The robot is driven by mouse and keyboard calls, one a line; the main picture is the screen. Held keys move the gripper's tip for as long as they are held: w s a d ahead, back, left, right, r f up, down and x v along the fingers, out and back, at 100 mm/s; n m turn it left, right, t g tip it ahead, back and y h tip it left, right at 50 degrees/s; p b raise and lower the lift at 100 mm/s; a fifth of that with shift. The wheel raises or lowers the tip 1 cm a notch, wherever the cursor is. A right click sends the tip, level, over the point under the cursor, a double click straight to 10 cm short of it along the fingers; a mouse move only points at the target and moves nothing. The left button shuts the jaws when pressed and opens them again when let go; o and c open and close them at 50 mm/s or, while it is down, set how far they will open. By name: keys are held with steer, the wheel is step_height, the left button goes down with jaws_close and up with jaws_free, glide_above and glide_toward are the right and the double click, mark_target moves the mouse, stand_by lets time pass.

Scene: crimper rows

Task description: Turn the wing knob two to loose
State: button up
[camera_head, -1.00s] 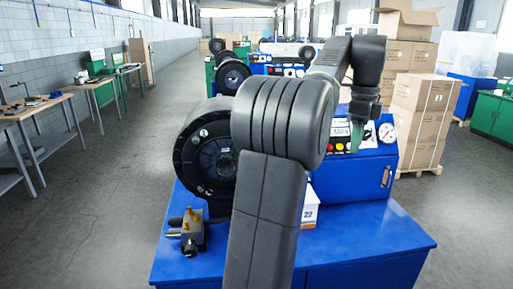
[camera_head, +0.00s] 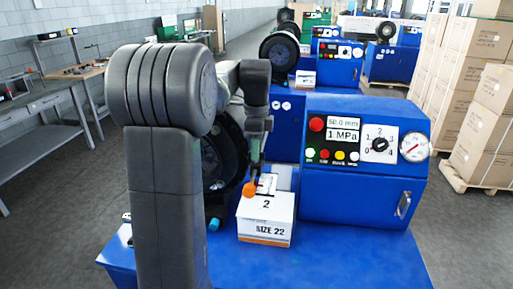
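A white box (camera_head: 265,229) marked "2" and "SIZE 22" stands on the blue machine bench. An orange rounded piece (camera_head: 249,190) shows at its upper left edge; I cannot tell if it is a wing knob. A small teal piece (camera_head: 213,224) is left of the box, low by the bench. The control panel has a black dial knob (camera_head: 379,144) on a white plate with numbers 0 to 4. My gripper (camera_head: 257,175) points down just above the orange piece and the back of the box, left of the panel. Its fingers are too small and dark to tell open from shut.
The blue panel housing (camera_head: 360,195) has a pressure gauge (camera_head: 415,147) and coloured buttons. The black round crimper head (camera_head: 220,160) is partly hidden behind my arm. Cartons (camera_head: 490,130) stand on pallets at right, workbenches (camera_head: 50,95) at left. Floor beside the bench is clear.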

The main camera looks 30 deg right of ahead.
steer(key=shift+a+f, duration=0.1)
steer(key=shift+f, duration=0.05)
jaws_close()
